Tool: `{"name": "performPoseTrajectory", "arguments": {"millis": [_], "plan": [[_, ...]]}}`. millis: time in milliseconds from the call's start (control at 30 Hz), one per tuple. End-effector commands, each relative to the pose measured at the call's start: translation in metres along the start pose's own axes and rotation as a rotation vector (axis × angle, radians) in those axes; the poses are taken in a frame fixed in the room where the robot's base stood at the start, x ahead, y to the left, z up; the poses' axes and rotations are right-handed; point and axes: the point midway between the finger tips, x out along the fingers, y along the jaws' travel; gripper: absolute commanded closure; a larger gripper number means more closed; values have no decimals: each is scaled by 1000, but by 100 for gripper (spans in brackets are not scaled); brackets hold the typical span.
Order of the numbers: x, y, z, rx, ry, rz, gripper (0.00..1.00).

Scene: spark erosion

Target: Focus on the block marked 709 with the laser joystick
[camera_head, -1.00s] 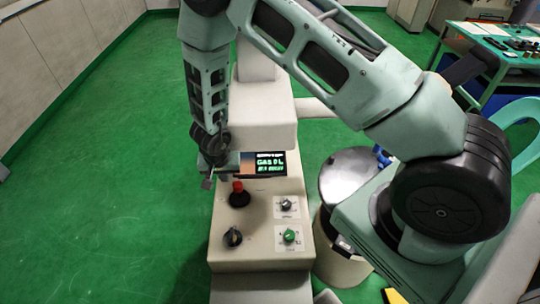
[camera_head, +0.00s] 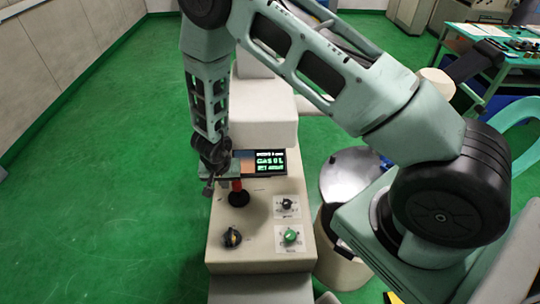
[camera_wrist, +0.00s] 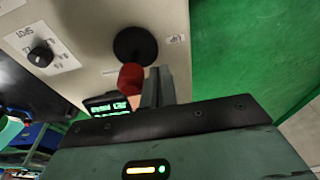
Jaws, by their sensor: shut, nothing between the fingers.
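The joystick, with a red knob (camera_head: 237,185) on a black round base (camera_head: 239,198), stands upright on the beige console (camera_head: 215,240). In the wrist view the red knob (camera_wrist: 131,78) is just left of my fingers. My gripper (camera_head: 208,189) is shut and empty, at the left of the joystick's top; the wrist view shows its closed fingers (camera_wrist: 158,88) close beside the knob. I cannot tell whether they touch it. A small lit screen (camera_head: 267,162) stands behind the joystick; its text is too blurred to read surely. No block marked 709 can be made out.
A round bin (camera_head: 345,175) stands right of the console. A green workbench (camera_head: 490,50) is at the far right. The green floor at left is clear.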

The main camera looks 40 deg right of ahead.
Motion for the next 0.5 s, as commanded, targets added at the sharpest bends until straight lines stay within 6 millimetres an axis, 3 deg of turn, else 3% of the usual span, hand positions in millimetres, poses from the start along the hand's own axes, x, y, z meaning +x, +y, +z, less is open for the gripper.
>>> {"name": "performPoseTrajectory", "arguments": {"millis": [500], "plan": [[1, 8, 0, 1, 1, -1, 100]]}}
